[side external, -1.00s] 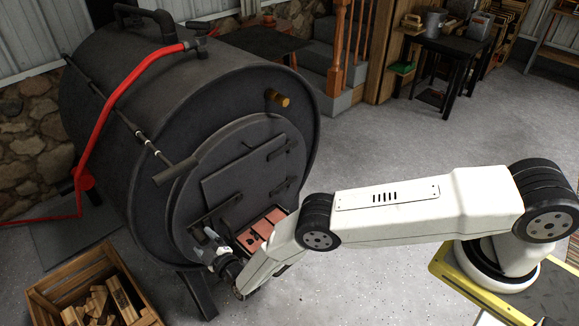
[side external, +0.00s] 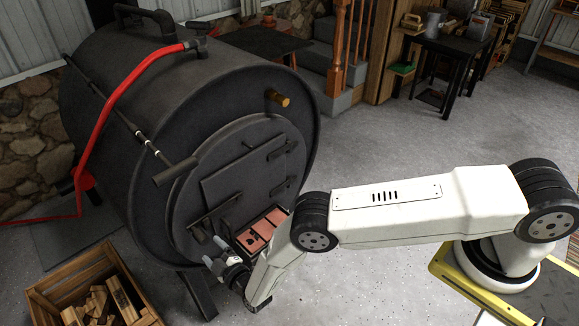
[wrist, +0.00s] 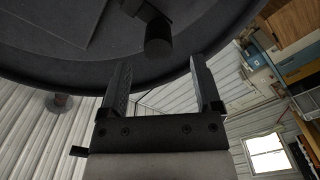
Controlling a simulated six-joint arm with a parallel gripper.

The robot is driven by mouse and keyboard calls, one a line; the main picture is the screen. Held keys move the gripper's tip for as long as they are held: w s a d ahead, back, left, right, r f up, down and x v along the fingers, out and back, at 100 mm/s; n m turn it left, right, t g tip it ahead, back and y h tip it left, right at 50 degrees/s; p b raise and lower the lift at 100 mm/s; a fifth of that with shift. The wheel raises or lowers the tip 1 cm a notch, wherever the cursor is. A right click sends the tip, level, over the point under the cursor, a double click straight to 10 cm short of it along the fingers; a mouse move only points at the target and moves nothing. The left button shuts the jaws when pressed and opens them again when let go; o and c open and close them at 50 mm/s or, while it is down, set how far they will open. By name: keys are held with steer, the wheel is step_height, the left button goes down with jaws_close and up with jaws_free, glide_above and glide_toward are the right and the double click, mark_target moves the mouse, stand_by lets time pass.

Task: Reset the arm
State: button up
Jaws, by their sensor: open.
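My gripper (side external: 214,252) is at the lower front of the black barrel stove (side external: 120,110), close to the stove's front face in the side view. In the wrist view my gripper (wrist: 160,88) shows two fingers spread apart with nothing between them. A dark cylindrical handle (wrist: 158,45) of the stove stands just beyond the fingertips there, and I cannot tell if they touch it. My arm reaches in from the right.
A wooden crate of split firewood (side external: 45,290) stands on the floor at lower left. A red hose (side external: 100,130) runs along the stove's left side. A black side table (side external: 455,45) stands at the back right. The grey floor (side external: 400,140) between is clear.

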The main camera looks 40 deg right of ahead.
steer(key=shift+w+d, duration=0.1)
steer(key=shift+w+d+r+g, duration=0.15)
steer(key=shift+w+d+g, duration=0.05)
steer(key=shift+d+g, duration=0.2)
steer(key=d+r+m+g+h, duration=0.25)
steer(key=d+r+g, duration=0.2)
steer(key=d, duration=0.35)
steer(key=s+d+r+m+g+y, duration=0.1)
steer(key=s+d+r+m+g, duration=0.15)
steer(key=r, duration=0.45)
steer(key=s+d+r+m+g+y, duration=0.1)
steer(key=d+r+g+y, duration=0.15)
steer(key=r, duration=0.45)
steer(key=s+d+r+m+g, duration=0.1)
steer(key=s+d+r, duration=0.2)
steer(key=s, duration=0.4)
steer(key=s+d+r+m+g, duration=0.1)
steer(key=s+d+r+g, duration=0.1)
steer(key=s+d+r, duration=0.2)
steer(key=s+d+r+m+g+h, duration=0.1)
steer(key=s+d+r+g, duration=0.1)
steer(key=s, duration=0.8)
steer(key=shift+d+r, duration=0.85)
steer(key=shift+d, duration=0.1)
